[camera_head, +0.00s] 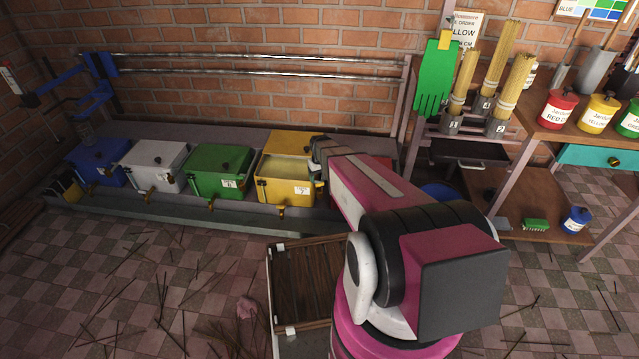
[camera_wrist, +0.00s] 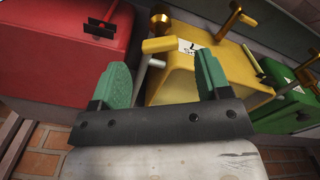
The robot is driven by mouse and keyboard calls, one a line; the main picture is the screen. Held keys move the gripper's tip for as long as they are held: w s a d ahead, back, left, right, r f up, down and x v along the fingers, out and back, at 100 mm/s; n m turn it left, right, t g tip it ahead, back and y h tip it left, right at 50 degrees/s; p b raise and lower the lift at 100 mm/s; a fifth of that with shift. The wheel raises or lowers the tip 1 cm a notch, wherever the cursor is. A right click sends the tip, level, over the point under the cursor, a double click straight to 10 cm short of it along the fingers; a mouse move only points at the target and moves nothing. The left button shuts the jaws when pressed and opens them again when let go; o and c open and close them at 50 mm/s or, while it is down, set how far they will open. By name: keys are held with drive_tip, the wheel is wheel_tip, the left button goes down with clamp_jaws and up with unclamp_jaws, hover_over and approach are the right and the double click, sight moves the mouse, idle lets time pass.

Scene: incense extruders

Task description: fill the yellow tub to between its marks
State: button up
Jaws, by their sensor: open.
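The yellow tub (camera_head: 283,191) stands on the bench, right of the green tub, with a small white label and a brass tap on its front. Its top looks open, with a pale surface inside; I cannot make out its marks or fill level. In the wrist view the yellow tub (camera_wrist: 190,77) lies just beyond my gripper (camera_wrist: 163,72), whose two green fingers are spread apart with nothing held between them. A yellow bar and brass fittings show near the fingertips; I cannot tell whether they touch. In the head view my arm hides the fingers.
The green tub (camera_head: 219,171), white tub (camera_head: 155,162) and blue tub (camera_head: 97,159) stand to the left. A red tub (camera_wrist: 65,60) shows in the wrist view. A slatted dark wooden tray (camera_head: 306,285) is in front. Bottles and incense bundles stand at right; loose sticks litter the floor.

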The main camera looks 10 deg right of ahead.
sight(320, 187)
drive_tip(key=shift+f, duration=1.85)
drive_tip(key=c, duration=0.9)
drive_tip(key=shift+m, duration=2.9)
drive_tip(key=o, duration=0.9)
